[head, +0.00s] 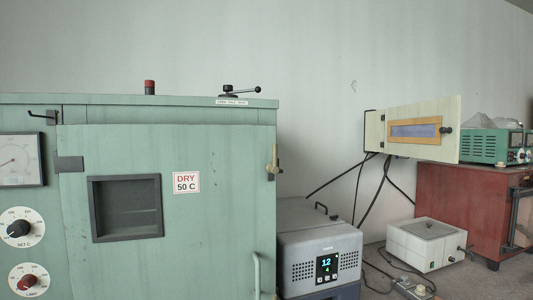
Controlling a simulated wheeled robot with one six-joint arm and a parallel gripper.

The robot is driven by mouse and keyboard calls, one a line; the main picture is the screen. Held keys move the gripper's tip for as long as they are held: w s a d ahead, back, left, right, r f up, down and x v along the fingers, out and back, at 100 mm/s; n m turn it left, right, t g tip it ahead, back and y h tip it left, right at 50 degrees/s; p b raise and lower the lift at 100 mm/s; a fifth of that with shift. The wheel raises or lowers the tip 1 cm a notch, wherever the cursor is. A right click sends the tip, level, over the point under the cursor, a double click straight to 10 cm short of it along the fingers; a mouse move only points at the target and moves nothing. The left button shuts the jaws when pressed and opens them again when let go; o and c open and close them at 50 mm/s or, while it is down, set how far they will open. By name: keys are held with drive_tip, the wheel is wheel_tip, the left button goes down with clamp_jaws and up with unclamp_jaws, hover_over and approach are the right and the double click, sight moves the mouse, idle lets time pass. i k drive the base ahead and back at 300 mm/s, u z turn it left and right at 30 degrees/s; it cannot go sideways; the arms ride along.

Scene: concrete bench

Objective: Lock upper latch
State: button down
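A green drying oven (165,112) fills the left of the head view. Its door (220,230) has a dark window, a "DRY 50 C" label and a hinge at its left. The upper latch (273,162) is a small brass-coloured lever on a dark mount at the door's upper right edge. The lever stands roughly upright; I cannot tell whether it is engaged. The door looks shut or nearly so. A pale vertical handle (256,274) shows low on the door, cut off by the frame. A lower latch is not in view. My gripper is not in view.
A black lever (240,90) and a red-topped knob (150,87) stand on the oven's top. A grey unit with a display (320,250) stands close to the oven's right side. Cables, a white box (427,243) and a red cabinet (470,210) are farther right.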

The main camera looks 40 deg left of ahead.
sight(272, 168)
drive_tip(key=u, duration=0.9)
drive_tip(key=i, duration=0.9)
drive_tip(key=u, duration=1.35)
drive_tip(key=i, duration=0.3)
drive_tip(key=u, duration=0.15)
